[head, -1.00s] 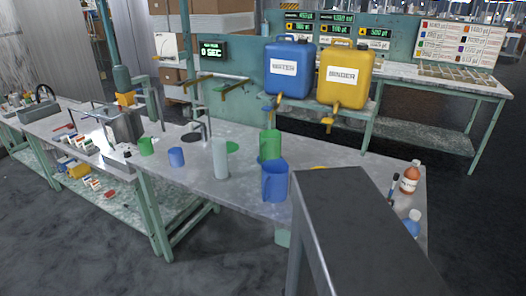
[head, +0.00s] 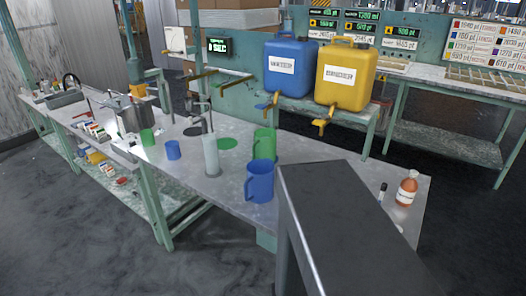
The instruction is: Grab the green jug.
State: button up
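A smaller green cup (head: 147,138) stands farther left on the bench. My gripper is not in view. A large dark grey block at the lower right, likely part of my own body, covers part of the bench.
A pale tall cylinder (head: 211,157) and a small blue cup (head: 172,150) stand left of the jugs. Blue (head: 291,66) and yellow (head: 345,76) canisters with taps stand on a shelf behind. An orange-brown bottle (head: 407,189) stands near the bench's right end.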

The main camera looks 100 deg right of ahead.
aim_at(264, 146)
jog(key=z, duration=0.15)
jog(key=k, duration=0.8)
jog(key=z, duration=0.9)
jog(key=k, duration=0.95)
jog(key=u, duration=0.2)
jog(key=i, duration=0.6)
jog(key=z, duration=0.05)
